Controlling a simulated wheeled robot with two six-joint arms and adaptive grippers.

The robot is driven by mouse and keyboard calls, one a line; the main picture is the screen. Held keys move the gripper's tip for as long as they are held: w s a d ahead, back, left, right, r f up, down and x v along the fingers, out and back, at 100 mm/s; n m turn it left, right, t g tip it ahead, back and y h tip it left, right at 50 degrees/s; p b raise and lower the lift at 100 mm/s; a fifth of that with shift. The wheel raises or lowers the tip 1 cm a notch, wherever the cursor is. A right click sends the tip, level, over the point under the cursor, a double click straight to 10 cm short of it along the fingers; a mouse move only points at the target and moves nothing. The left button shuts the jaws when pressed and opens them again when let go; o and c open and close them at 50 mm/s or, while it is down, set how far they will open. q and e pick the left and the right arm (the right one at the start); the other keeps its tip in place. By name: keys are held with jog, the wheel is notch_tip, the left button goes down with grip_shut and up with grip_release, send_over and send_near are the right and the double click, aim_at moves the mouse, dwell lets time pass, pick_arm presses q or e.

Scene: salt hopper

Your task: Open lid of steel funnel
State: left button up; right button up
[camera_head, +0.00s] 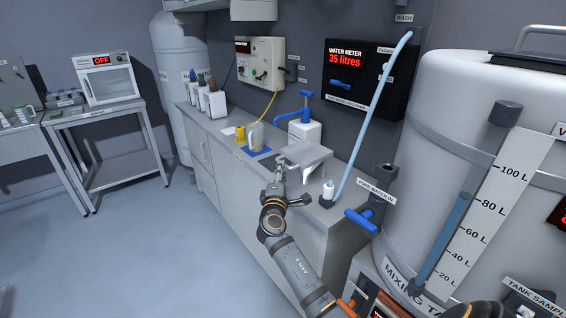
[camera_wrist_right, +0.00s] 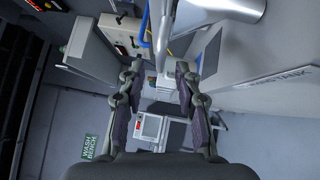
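A grey steel piece with a flat, slanted top (camera_head: 308,154) stands at the front edge of the bench, and it appears to be the funnel. I cannot clearly tell the lid from the body. In the right wrist view a smooth, tapering steel funnel (camera_wrist_right: 205,10) shows at the top edge. My right gripper (camera_head: 281,166) is at the left side of the steel piece, close to its edge; contact cannot be told. In the wrist view the fingers of this gripper (camera_wrist_right: 160,72) are apart, with a narrow pale piece visible between them. My left gripper is not in view.
The bench (camera_head: 240,172) carries a blue hand pump (camera_head: 293,116), a jug on a blue mat (camera_head: 257,151) and several bottles. A light-blue hose (camera_head: 372,115) rises behind the steel piece. The large mixing tank (camera_head: 425,165) stands at right. The floor at left is clear.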

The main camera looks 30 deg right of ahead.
jog(key=x, duration=0.5)
jog(key=shift+s+a, duration=0.1)
grip_shut()
